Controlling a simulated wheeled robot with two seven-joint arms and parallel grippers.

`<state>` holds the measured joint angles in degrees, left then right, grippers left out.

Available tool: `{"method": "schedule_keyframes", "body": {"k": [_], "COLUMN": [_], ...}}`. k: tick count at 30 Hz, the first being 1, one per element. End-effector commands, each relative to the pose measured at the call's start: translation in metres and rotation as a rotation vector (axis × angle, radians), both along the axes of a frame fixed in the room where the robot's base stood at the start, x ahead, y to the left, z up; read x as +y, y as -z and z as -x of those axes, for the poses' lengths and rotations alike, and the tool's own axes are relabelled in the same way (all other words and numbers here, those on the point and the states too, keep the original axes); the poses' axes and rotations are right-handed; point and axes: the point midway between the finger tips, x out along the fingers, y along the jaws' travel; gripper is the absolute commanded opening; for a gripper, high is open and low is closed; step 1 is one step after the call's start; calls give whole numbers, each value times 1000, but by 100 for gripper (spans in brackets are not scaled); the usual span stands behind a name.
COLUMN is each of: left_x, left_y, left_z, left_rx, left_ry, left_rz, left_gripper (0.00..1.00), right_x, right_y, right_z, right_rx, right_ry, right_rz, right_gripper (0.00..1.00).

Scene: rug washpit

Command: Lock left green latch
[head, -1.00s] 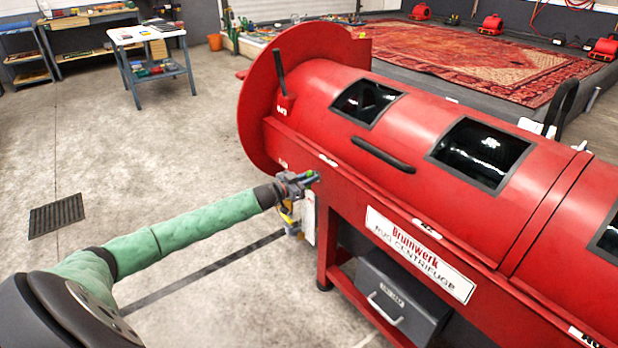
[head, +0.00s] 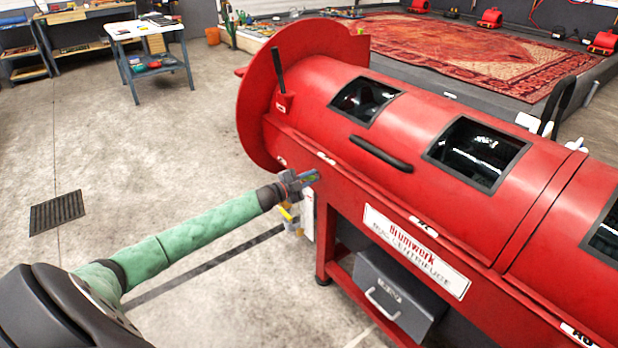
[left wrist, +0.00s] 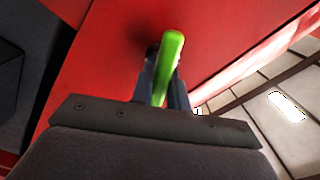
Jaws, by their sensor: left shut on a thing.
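The green latch (left wrist: 168,62) shows in the left wrist view as a rounded green handle against the red side of the centrifuge. My left gripper (left wrist: 163,92) is shut on it, with a finger on each side. In the head view my left gripper (head: 304,180) is at the left end of the red rug centrifuge (head: 330,150), against its front side below the end flange. The latch there is small and mostly hidden by the gripper. Whether it is locked cannot be told. My right gripper is not in view.
A black handle bar (head: 380,153) and dark windows (head: 478,152) are on the drum. A grey drawer box (head: 400,298) sits under the frame. A white cart (head: 146,30) stands at the back left. The floor to the left is clear, with a drain grate (head: 57,215).

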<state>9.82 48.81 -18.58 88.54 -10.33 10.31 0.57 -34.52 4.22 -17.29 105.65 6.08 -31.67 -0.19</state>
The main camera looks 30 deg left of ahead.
Motion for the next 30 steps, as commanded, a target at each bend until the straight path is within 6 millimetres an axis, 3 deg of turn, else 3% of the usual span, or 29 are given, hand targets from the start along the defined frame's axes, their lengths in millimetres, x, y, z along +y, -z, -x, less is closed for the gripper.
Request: {"method": "schedule_keyframes", "body": {"k": [15,30], "left_x": [-2,-3], "left_y": [7,9], "left_z": [1,2], "left_rx": [-141,-189], "left_ry": [1,2], "left_rz": [-391,-524], "left_gripper": [0,0], "right_x": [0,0], "right_y": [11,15], "right_z": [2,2], "right_rx": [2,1], "right_ry": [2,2], "right_rz": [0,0], "right_gripper": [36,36]}}
